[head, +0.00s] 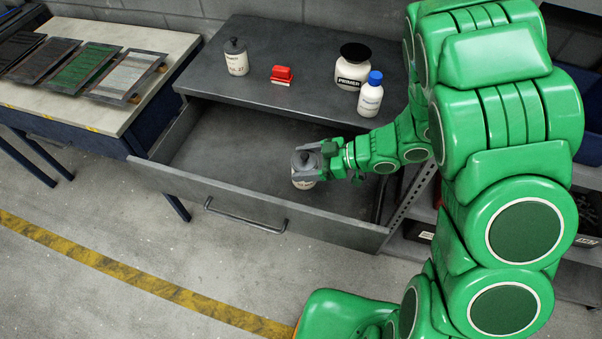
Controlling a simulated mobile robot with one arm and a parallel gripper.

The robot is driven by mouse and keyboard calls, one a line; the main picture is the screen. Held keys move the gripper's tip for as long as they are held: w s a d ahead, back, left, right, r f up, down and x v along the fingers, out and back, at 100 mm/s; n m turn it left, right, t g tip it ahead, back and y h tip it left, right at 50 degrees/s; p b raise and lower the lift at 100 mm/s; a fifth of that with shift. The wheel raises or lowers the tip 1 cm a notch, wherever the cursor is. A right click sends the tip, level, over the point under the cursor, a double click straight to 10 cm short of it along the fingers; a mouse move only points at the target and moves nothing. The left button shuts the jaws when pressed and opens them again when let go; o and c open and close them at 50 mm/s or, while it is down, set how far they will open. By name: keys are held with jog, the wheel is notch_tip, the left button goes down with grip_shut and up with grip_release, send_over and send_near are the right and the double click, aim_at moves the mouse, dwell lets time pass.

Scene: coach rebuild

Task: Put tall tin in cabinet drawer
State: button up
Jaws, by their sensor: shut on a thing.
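My arm hides part of the drawer's right end.
On the cabinet top (290,45) stand a similar lidded tin (237,62), a red block-like item (282,74), a primer pot (351,70) and a blue-capped bottle (371,97). A bench (120,115) with panels stands left. Floor in front is clear.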

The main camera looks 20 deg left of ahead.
aim_at(317, 161)
jog(key=shift+f, duration=3.55)
jog(key=shift+f, duration=0.1)
jog(key=o, duration=1.4)
jog(key=shift+w+d+r, duration=0.15)
jog(key=shift+d+r, duration=0.6)
jog(key=shift+r, duration=0.75)
jog(key=shift+w+d+r, duration=0.15)
jog(key=shift+d+r, duration=0.6)
jog(key=shift+r, duration=0.8)
jog(key=shift+w+d+r, duration=0.15)
jog(key=shift+d+r, duration=0.6)
jog(key=shift+r, duration=0.75)
